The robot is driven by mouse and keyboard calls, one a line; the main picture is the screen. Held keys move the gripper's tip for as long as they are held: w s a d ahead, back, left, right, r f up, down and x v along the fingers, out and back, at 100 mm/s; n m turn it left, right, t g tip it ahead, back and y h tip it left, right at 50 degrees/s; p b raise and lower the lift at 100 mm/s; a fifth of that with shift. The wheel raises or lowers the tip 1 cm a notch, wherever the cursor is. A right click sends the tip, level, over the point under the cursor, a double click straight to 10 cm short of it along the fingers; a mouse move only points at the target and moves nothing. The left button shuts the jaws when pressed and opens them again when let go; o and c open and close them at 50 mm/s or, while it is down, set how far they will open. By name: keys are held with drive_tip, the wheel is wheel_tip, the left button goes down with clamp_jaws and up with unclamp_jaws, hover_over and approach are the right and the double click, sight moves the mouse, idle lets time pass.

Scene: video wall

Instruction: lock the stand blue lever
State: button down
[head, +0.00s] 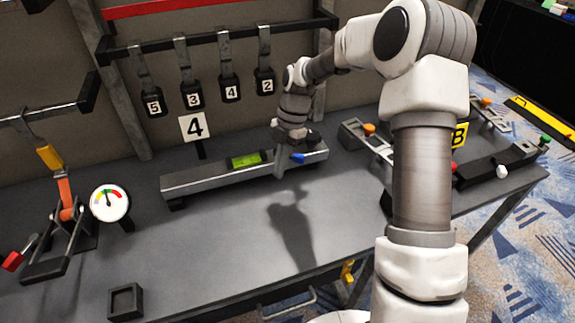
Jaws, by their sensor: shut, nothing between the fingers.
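The blue lever (298,158) is a small blue handle at the right part of a long grey bar-shaped stand (215,181) on the workbench. The stand has a bright green level vial (246,160) near its middle. My gripper (284,160) is shut and empty, pointing down over the right part of the stand, just left of the blue lever. The gap between gripper and lever is too small to tell if they touch. My wrist hides part of the stand's back edge.
A dial gauge (110,202) and an orange-handled toggle clamp (66,195) stand left. A black square holder (125,301) is at the front left. The bench's front middle is clear.

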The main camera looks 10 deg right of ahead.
drive_tip(key=p+v, duration=0.1)
drive_tip(key=v, duration=0.9)
drive_tip(key=shift+w+a, duration=0.3)
drive_tip(key=shift+w, duration=0.1)
drive_tip(key=s+d+r+m+t+h+p, duration=0.25)
drive_tip(key=s+r+m+t+p, duration=0.2)
drive_tip(key=s+r+m, duration=1)
drive_tip(key=s+d+r+m+t+p, duration=0.1)
drive_tip(key=s+r+m+t+p, duration=0.1)
drive_tip(key=s+m, duration=0.4)
drive_tip(key=s+d+r+m+t+p, duration=0.1)
drive_tip(key=s+d+r+m+p, duration=0.1)
drive_tip(key=s+r+m, duration=0.3)
drive_tip(key=shift+s+m+t, duration=0.35)
drive_tip(key=shift+s+m, duration=0.1)
drive_tip(key=shift+s, duration=0.85)
drive_tip(key=shift+s, duration=0.2)
